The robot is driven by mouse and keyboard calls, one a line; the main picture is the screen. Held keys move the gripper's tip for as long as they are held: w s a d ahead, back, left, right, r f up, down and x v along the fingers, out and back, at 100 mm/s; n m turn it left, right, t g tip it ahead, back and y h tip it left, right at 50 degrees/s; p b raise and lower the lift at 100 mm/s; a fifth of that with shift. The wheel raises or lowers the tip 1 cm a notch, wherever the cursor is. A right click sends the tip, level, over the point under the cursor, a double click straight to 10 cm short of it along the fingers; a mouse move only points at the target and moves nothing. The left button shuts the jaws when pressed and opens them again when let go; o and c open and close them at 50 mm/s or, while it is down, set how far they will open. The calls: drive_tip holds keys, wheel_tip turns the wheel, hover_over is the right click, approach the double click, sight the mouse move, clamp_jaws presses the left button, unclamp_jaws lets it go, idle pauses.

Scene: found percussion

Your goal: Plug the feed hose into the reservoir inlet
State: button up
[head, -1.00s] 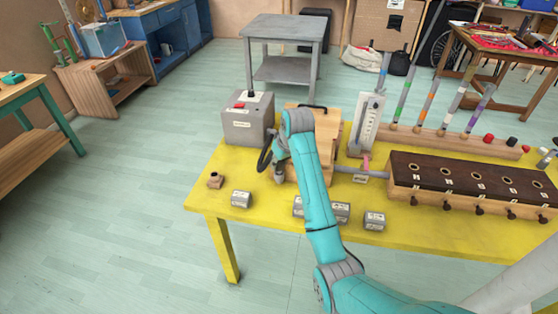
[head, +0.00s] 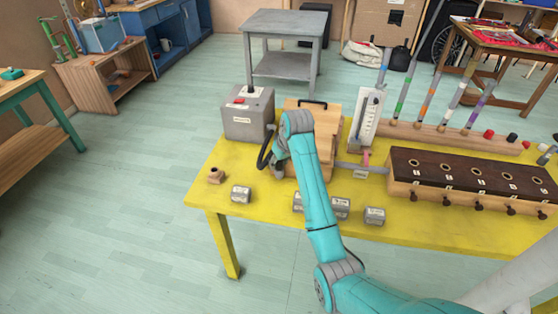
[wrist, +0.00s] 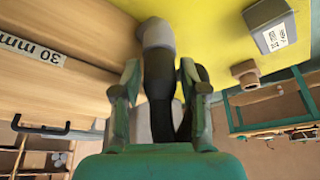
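My gripper (wrist: 160,90) points away from the wrist camera, with a green finger on each side of the black feed hose end (wrist: 159,75). The fingers appear shut on it. A grey rounded piece (wrist: 156,35) lies straight beyond the black end; I cannot tell whether they are joined. In the head view the black hose (head: 264,154) curves beside the grey box with a red button (head: 247,115). My arm hides the gripper's tips there. A wooden box (head: 325,136) stands behind my arm; its side shows a "30 mm" label (wrist: 33,43) in the wrist view. I cannot clearly identify the reservoir inlet.
A brown fitting (head: 216,175) and a small grey block (head: 241,193) stand near the left end of the yellow table (head: 225,215). More grey blocks (head: 375,216) lie along its front. A white gauge (head: 367,115) and a dark-topped wooden rack (head: 470,175) stand to the right.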

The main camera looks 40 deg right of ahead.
drive_tip(key=shift+o, duration=0.4)
drive_tip(key=v, duration=0.7)
drive_tip(key=shift+r, duration=0.25)
drive_tip(key=shift+s, duration=0.2)
